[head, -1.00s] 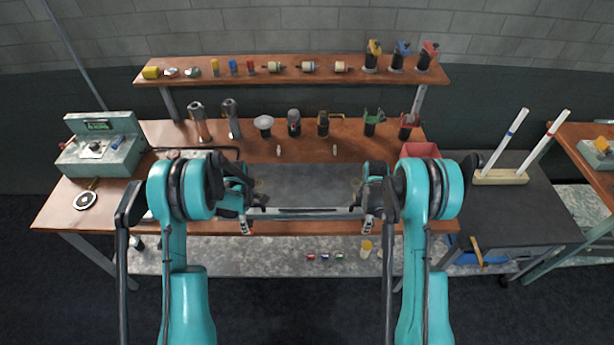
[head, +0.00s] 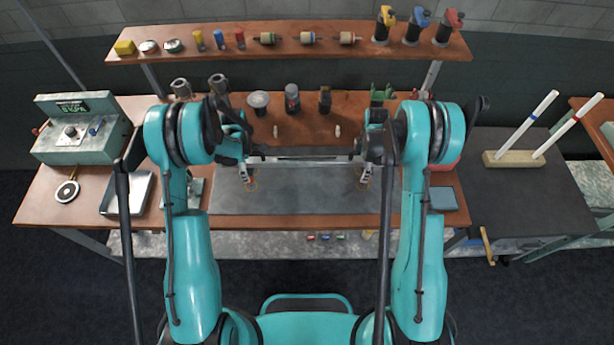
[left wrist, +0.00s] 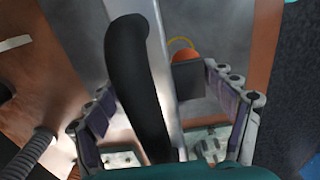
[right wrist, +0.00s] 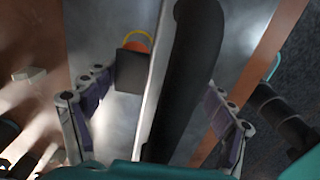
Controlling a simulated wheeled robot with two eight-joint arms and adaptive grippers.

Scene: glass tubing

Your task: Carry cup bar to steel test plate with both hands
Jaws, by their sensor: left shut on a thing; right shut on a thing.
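The cup bar (head: 308,161) is a long pale metal bar held level across both grippers, above the far part of the steel test plate (head: 305,202). The plate is a flat grey sheet on the wooden bench. My left gripper (head: 247,172) holds the bar's left end; in the left wrist view its fingers (left wrist: 167,98) straddle a black handle. My right gripper (head: 367,171) holds the right end, its fingers (right wrist: 155,98) around another black handle. An orange cup beside a dark block shows near each handle. The contact points and the bar's height above the plate are unclear.
Several upright tools stand behind the plate, with a shelf (head: 290,42) of small parts above them. A metal tray (head: 127,193) and a green instrument box (head: 80,130) are at left. A dark side table (head: 520,200) is at right. The plate's front is clear.

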